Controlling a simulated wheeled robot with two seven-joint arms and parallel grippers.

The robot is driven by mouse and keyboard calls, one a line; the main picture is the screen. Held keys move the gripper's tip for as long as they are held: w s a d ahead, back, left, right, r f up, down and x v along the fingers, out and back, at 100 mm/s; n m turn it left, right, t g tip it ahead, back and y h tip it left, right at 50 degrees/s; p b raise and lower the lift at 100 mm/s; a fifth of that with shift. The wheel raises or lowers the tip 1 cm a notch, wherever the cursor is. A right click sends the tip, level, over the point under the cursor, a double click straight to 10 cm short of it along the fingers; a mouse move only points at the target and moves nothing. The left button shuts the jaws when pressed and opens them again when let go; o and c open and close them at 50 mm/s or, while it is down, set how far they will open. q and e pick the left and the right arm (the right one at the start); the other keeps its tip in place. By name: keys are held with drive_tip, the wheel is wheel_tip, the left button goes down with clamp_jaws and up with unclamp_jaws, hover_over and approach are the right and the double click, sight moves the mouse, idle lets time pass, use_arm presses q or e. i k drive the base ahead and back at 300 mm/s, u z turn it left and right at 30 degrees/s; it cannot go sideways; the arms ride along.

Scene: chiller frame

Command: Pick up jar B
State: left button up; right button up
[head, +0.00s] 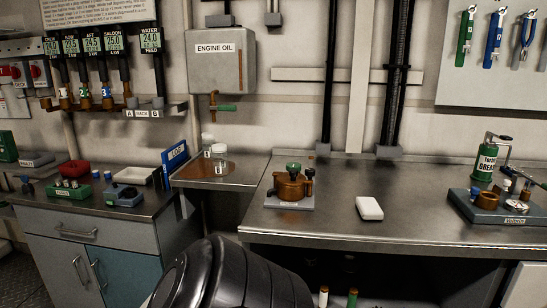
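Two small clear jars with pale lids stand on the small steel shelf below the engine oil tank: a rear jar (207,140) and a front jar (219,152). They stand close together, and a brown patch or tray shows around the front one. Any letters on them are too small to read, so I cannot tell which is jar B. A rack (157,108) marked A and B is on the wall to their left. Neither of my grippers is in view.
The engine oil tank (222,62) has a tap with a green handle (226,107) above the jars. A blue log book (175,155) stands left of them. A brass device (289,187) and a white block (369,208) are on the right bench, with bare steel between them.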

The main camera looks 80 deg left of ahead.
sight(220, 159)
drive_tip(key=u, duration=2.95)
drive_tip(key=k, duration=0.6)
drive_tip(key=u, duration=0.9)
drive_tip(key=i, duration=1.05)
drive_tip(key=u, duration=0.5)
drive_tip(key=i, duration=1.25)
drive_tip(key=z, duration=0.95)
drive_tip(key=i, duration=0.55)
drive_tip(key=z, duration=0.45)
